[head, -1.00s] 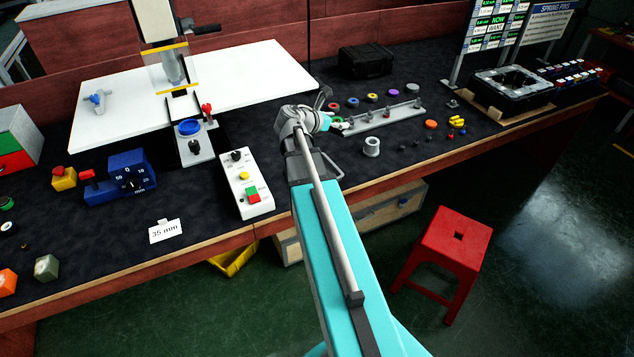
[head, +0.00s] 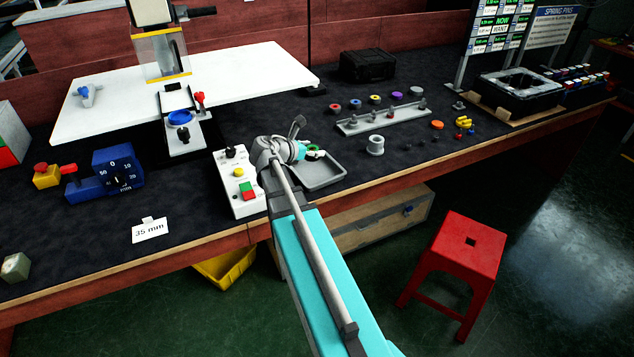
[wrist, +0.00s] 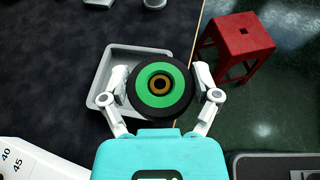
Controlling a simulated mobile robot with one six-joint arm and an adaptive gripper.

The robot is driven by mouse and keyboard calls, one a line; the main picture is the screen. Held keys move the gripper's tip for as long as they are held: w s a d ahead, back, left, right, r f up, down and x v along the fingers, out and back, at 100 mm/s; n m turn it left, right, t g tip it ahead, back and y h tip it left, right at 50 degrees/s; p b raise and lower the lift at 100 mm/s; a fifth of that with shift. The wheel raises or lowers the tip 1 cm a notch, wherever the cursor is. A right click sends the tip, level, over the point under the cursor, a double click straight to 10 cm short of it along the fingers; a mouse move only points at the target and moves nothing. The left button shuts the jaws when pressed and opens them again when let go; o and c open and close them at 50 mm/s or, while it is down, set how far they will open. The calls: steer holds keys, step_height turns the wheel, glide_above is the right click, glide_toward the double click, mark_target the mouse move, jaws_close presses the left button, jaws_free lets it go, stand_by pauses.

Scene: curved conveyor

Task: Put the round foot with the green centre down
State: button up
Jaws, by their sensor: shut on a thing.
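The round foot (wrist: 180,110) with the green centre is held between both fingers of my gripper in the wrist view. It is a black ring around a green disc with a brown hole. My gripper (head: 306,153) is shut on the foot in the head view, where the foot (head: 317,155) shows small at the gripper's end. A grey shallow tray (head: 322,177) lies on the bench close by. In the wrist view the tray (wrist: 104,78) shows behind and to the left of the foot. The height of the foot above the tray is hard to tell.
A white control box (head: 240,200) with buttons stands just left of my gripper. A grey ring-shaped part (head: 376,145) stands to the right of the tray. A grey rail (head: 380,118) and several coloured rings lie behind. A red stool (head: 457,260) stands in front of the bench.

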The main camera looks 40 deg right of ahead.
mark_target(308, 157)
steer(key=shift+w+a+f+b, duration=0.1)
steer(key=shift+a+f+b, duration=0.2)
steer(key=shift+f, duration=0.2)
steer(key=shift+w+a+f+b, duration=0.1)
steer(key=shift+a+f+b, duration=0.05)
steer(key=shift+f+b, duration=0.25)
steer(key=shift+w+a+f+b, duration=0.1)
steer(key=shift+a+f+b, duration=0.2)
steer(key=shift+f, duration=0.25)
steer(key=shift+w+d, duration=0.1)
steer(key=shift+d, duration=0.05)
steer(key=w+d+f+b, duration=0.2)
steer(key=d+f+b, duration=0.1)
steer(key=w+d+f+b, duration=0.2)
steer(key=d+f+b, duration=0.1)
steer(key=d, duration=0.1)
steer(key=w+d+f+b, duration=0.2)
steer(key=d+f+b, duration=0.1)
steer(key=d, duration=0.1)
steer(key=shift+w+d, duration=0.1)
steer(key=shift+d, duration=0.1)
steer(key=shift+w+d+f+b, duration=0.2)
steer(key=shift+d+f+b, duration=0.2)
steer(key=shift+f+b, duration=1.6)
steer(key=shift+a+f, duration=0.1)
steer(key=shift+f, duration=0.1)
